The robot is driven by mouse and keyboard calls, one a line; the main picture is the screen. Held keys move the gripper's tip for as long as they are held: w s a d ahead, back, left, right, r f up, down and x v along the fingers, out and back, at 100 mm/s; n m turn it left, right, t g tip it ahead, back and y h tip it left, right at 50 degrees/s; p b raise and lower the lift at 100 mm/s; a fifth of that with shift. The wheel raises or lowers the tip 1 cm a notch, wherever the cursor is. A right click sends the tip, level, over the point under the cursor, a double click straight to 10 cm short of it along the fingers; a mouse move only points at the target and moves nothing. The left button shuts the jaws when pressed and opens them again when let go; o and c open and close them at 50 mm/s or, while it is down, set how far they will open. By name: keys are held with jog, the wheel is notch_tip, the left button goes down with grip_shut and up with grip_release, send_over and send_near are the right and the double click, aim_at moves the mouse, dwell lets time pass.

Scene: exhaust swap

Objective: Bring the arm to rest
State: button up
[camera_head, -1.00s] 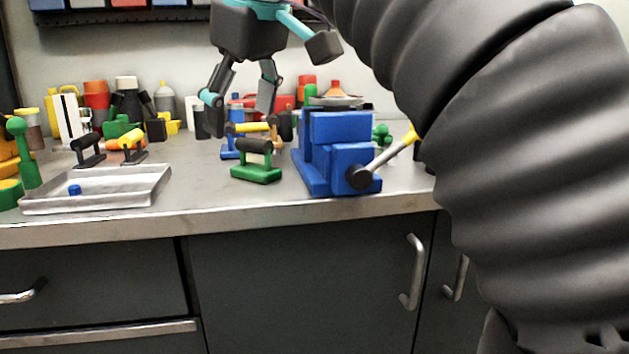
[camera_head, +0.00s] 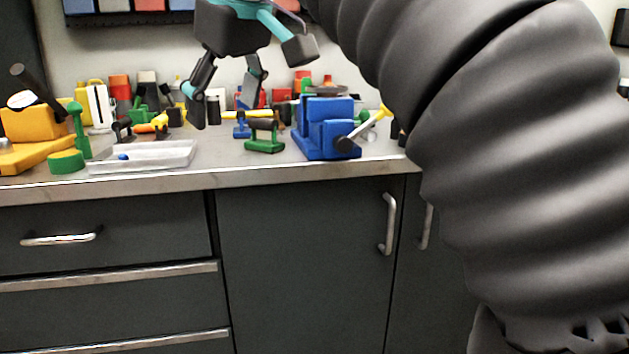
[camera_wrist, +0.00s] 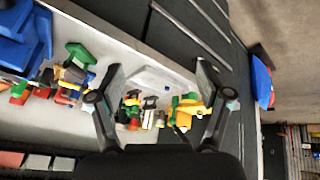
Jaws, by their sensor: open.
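My gripper (camera_head: 222,105) is open, with nothing between its fingers. In the head view it hangs in the air above the bench, in front of the back wall, with its fingers pointing down. In the wrist view my gripper (camera_wrist: 158,82) shows both fingers spread apart, with the bench and its objects beyond them. My arm, in a ribbed dark cover, fills the right of the head view and hides part of the bench there.
A blue vise (camera_head: 328,128) stands at the bench's front edge, beside a green-based holder (camera_head: 264,138). Several bottles and tools line the back. Grey drawers (camera_head: 100,225) are below.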

jog(key=w+a+f+m, duration=0.2)
jog(key=w+f, duration=0.2)
jog(key=f, duration=0.4)
jog(key=d+f+m, duration=0.2)
jog(key=d+f, duration=0.5)
jog(key=f, duration=0.3)
jog(key=s+d+f+m+h, duration=0.1)
jog(key=s+d+f+m, duration=0.2)
jog(key=s+d+f, duration=0.5)
jog(key=s+d+f+m+t+h, duration=0.1)
jog(key=s+d+f+m, duration=0.3)
jog(key=s+d+f, duration=0.4)
jog(key=d+f+h, duration=0.1)
jog(key=d+f, duration=0.3)
jog(key=d, duration=0.1)
jog(key=shift+s+d, duration=0.2)
jog(key=shift+d, duration=0.2)
